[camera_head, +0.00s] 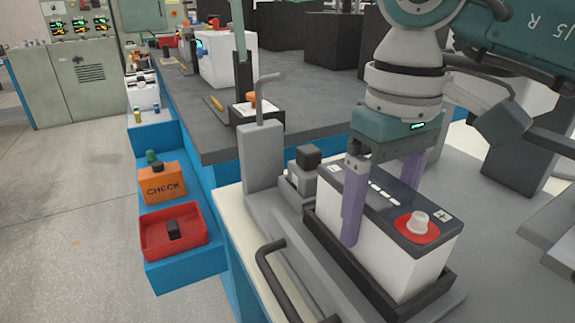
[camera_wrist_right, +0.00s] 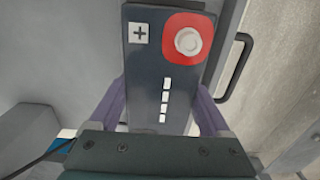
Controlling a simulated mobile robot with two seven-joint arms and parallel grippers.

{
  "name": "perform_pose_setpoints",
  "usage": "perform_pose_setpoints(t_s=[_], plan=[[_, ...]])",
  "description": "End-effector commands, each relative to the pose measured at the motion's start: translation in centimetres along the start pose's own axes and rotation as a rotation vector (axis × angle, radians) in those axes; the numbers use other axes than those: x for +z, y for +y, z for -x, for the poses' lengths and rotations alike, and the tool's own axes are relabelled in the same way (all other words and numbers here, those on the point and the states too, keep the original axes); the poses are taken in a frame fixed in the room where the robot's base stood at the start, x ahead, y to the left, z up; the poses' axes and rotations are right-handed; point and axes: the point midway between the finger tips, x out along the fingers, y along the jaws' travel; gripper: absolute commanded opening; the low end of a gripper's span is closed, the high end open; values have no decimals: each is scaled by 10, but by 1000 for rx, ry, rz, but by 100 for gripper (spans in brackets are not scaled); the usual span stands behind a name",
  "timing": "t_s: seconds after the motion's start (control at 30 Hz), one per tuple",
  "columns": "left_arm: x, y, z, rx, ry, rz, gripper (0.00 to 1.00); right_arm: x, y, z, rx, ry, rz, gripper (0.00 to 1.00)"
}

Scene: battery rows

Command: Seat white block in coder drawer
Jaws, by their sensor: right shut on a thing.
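The white block (camera_head: 371,236) is a battery-like box with a dark top, a red patch with a white knob and a plus mark. It stands upright in the black-rimmed tray of the coder drawer (camera_head: 432,291), its lower part hidden by the rim. My right gripper (camera_head: 380,205) is shut on the block from above, one purple finger on each long side. In the right wrist view the block's dark top (camera_wrist_right: 165,65) lies between the two fingers. I cannot tell whether the block rests on the tray's bottom. My left gripper is not in view.
A dark handle (camera_head: 285,285) stands at the drawer's front. A grey post with a bent lever (camera_head: 263,150) and a small block with a black cap (camera_head: 305,170) stand left of the tray. A red bin (camera_head: 172,232) and an orange CHECK box (camera_head: 162,185) sit on the blue shelf.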

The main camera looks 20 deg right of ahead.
Motion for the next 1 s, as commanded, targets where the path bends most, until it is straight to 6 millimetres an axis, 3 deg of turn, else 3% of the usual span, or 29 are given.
perform_pose_setpoints(t_s=[0.13,0.17,0.3,0.67,1.0], plan=[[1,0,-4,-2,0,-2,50,-1,0,-2,0,5,0,0],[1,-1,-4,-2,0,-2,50,0,0,-3,1,0,0,83],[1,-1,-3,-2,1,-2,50,0,0,-2,1,-1,0,99],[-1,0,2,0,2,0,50,0,0,5,0,1,0,100],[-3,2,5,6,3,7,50,-1,1,77,2,7,0,100]])
